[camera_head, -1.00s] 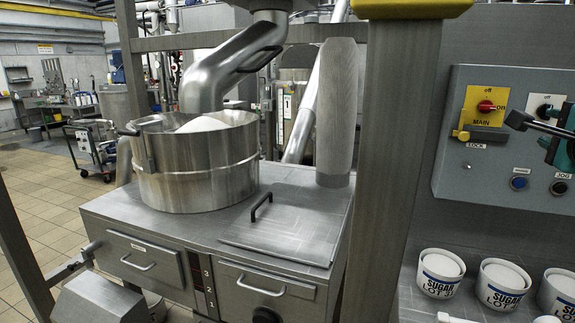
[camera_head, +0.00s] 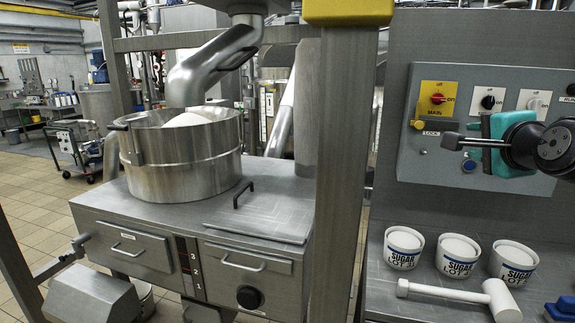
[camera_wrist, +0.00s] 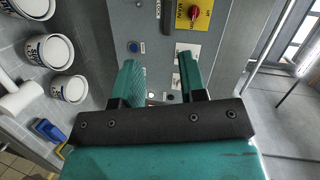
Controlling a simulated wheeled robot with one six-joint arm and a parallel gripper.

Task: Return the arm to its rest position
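My gripper (camera_head: 455,141) is at the right of the head view, in front of the control panel (camera_head: 411,150), with its fingers pointing left. It is raised clear above the sugar tubs. In the wrist view my gripper (camera_wrist: 158,65) has two teal fingers standing apart with nothing between them. The panel (camera_wrist: 205,62) shows behind and between the fingers. My dark arm comes in from the right edge of the head view and hides part of the panel.
Several sugar tubs (camera_head: 403,248) and a white mallet (camera_head: 440,293) are on the grey bench below my gripper. A steel post (camera_head: 345,170) stands left of the panel. The steel mixer bowl (camera_head: 185,165) sits on its cabinet further left.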

